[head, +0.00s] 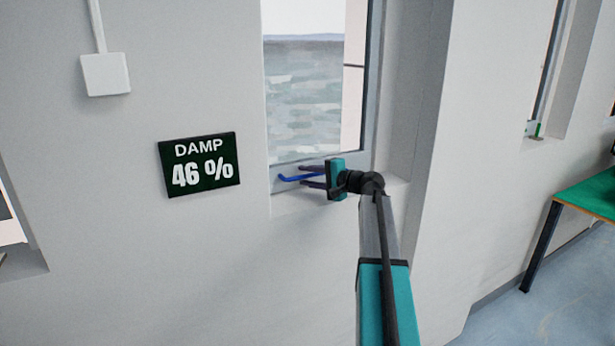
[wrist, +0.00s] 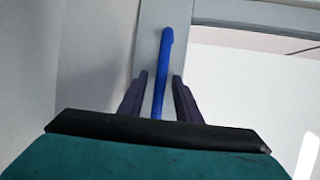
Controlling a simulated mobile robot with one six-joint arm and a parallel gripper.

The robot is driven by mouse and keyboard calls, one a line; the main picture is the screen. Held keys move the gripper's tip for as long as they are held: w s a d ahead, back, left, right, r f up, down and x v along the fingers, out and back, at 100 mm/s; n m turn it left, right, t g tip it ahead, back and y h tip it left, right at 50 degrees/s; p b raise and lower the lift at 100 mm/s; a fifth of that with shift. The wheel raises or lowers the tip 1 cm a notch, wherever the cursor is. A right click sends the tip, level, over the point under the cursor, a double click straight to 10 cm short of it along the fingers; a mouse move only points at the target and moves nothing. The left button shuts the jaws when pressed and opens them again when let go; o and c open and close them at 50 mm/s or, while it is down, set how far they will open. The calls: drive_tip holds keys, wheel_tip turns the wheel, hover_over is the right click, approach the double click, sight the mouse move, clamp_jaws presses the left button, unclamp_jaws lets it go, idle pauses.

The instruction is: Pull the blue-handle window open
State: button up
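The window (head: 372,75) has a grey frame and is set in a recess of the white wall in the head view. No gap at its frame can be made out. Its blue handle (head: 287,178) is at the lower left corner of the frame. In the wrist view the blue handle (wrist: 163,70) runs lengthwise between my two dark fingers. My gripper (head: 303,176) is open at the handle, one finger on each side. The wrist view shows space between the handle and both fingers of my gripper (wrist: 159,76). The handle's near end is hidden behind my gripper's body.
A black display (head: 199,164) reading "DAMP 46 %" hangs on the wall left of the window. A white box (head: 105,74) with a conduit is above it. A second window recess (head: 560,90) and a green-topped table (head: 590,195) are at right. Grey-blue floor (head: 560,300) is clear at lower right.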

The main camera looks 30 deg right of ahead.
clamp_jaws()
drive_tip(key=w+d+t+b, duration=0.1)
drive_tip(key=w+b, duration=0.8)
drive_tip(key=w, duration=0.7)
drive_tip(key=shift+r+n+t+y, duration=0.3)
drive_tip(key=shift+n+t, duration=0.1)
drive_tip(key=shift+w, duration=0.1)
unclamp_jaws()
drive_tip(key=shift+f, duration=0.1)
drive_tip(key=shift+s, duration=0.2)
